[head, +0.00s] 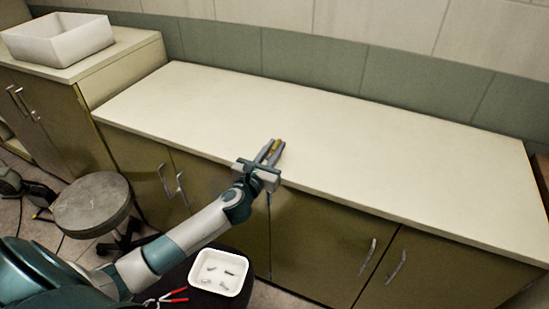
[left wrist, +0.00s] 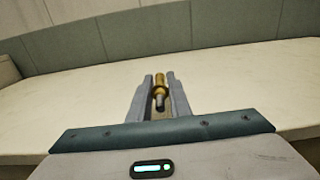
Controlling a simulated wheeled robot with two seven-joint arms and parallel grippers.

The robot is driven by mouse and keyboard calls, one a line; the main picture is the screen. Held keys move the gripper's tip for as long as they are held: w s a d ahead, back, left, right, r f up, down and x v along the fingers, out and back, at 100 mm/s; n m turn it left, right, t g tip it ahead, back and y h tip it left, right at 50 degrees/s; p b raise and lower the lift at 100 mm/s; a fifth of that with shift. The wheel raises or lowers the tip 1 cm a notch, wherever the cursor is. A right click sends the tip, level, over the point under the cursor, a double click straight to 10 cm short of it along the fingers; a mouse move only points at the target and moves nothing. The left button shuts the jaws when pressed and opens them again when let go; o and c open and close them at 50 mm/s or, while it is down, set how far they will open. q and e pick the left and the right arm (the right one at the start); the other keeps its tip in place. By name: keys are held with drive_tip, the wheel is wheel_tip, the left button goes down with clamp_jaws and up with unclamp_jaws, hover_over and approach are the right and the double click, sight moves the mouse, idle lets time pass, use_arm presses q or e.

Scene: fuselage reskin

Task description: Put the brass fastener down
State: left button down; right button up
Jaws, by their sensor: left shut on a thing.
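The brass fastener (left wrist: 160,84) is a small gold-coloured piece with a dark grey lower end. It sits between the fingers of my left gripper (left wrist: 160,95), which is shut on it. In the head view the left gripper (head: 270,151) reaches over the front part of the cream countertop (head: 330,135), and the fastener (head: 275,146) shows as a small gold patch between the fingertips. I cannot tell how high above the top it is held. My right gripper is not in view.
The countertop is bare and clear to both sides. A white bin (head: 60,42) stands on the higher cabinet at left. A round stool (head: 92,204) stands below. A white tray (head: 219,271) with several small pieces and red-handled pliers (head: 172,296) lie at the lower middle.

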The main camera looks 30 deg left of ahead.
use_arm(q)
drive_tip(key=shift+f, duration=0.1)
drive_tip(key=shift+f, duration=1.9)
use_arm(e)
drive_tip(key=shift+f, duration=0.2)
use_arm(q)
drive_tip(key=shift+f, duration=0.1)
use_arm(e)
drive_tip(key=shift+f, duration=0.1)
use_arm(q)
drive_tip(key=shift+f+b, duration=0.2)
drive_tip(key=shift+b, duration=0.15)
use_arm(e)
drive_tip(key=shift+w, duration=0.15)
